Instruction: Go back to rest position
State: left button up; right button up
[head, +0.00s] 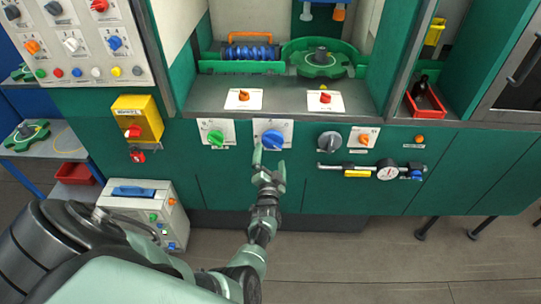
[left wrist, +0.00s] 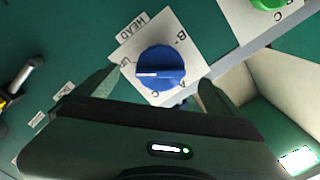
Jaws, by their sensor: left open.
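My left gripper (head: 268,165) is open in front of the green machine panel, just below a blue rotary knob (head: 272,139). In the left wrist view the same blue knob (left wrist: 161,68) sits on a white plate with letters and a HEAD label. The open fingers (left wrist: 155,95) stand on either side below it with a gap between them and nothing held. The knob looks clear of the fingers, though the exact distance is hard to tell. My left arm reaches in from the lower left of the head view. My right gripper is not in view.
A green knob (head: 215,137) and a grey knob (head: 329,141) flank the blue one. A pressure gauge (head: 388,170) is at right. A yellow switch box (head: 138,119) and a grey control box (head: 147,210) are at left. Open floor (head: 350,255) lies in front.

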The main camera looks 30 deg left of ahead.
pick_arm(q)
jog(key=s+d+f+g+h+b, duration=0.1)
jog(key=s+d+f+g+h, duration=0.2)
jog(key=s+f, duration=0.5)
jog(key=s+d+f+g+h+b, duration=0.15)
jog(key=s+d+f, duration=0.3)
jog(key=f, duration=0.75)
jog(key=s+d+f+g+h+b, duration=0.1)
jog(key=s+d+f+h+b, duration=0.1)
jog(key=s+d+f+h, duration=0.5)
jog(key=s+f+g+b, duration=0.1)
jog(key=s+f+g, duration=0.2)
jog(key=s+f, duration=0.3)
jog(key=s+f+g+y+b, duration=0.1)
jog(key=s+f, duration=0.5)
jog(key=s, duration=1.1)
jog(key=s+f+g+y, duration=0.1)
jog(key=s+f+g, duration=0.3)
jog(key=s, duration=0.7)
jog(key=shift+s+d+f+n+g+b, duration=0.2)
jog(key=shift+d+f+n+g+b, duration=0.2)
jog(key=shift+f, duration=0.5)
